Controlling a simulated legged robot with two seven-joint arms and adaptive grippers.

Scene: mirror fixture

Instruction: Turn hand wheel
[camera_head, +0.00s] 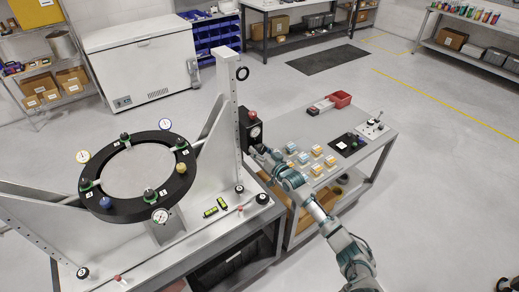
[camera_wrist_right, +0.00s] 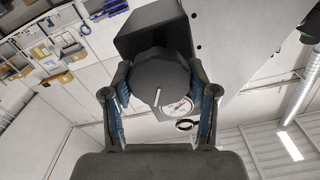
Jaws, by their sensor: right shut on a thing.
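The hand wheel is a dark round knob (camera_wrist_right: 158,80) with a white mark on its face, in the right wrist view. It sits on a black box (camera_wrist_right: 155,32), which also shows in the head view (camera_head: 246,119) on the side of a white upright post. My right gripper (camera_wrist_right: 167,88) has its two fingers on either side of the knob, shut on it. In the head view my right gripper (camera_head: 268,156) reaches up to the lower part of the box, and the knob is mostly hidden there. A white dial (camera_wrist_right: 181,106) shows partly behind the knob. My left gripper is not in view.
A black ring fixture (camera_head: 128,208) with several clamps and dials stands on the white frame at left. A grey side table (camera_head: 330,122) at right holds several small blocks, a red bin (camera_head: 340,99) and a switch panel. Open floor lies further right.

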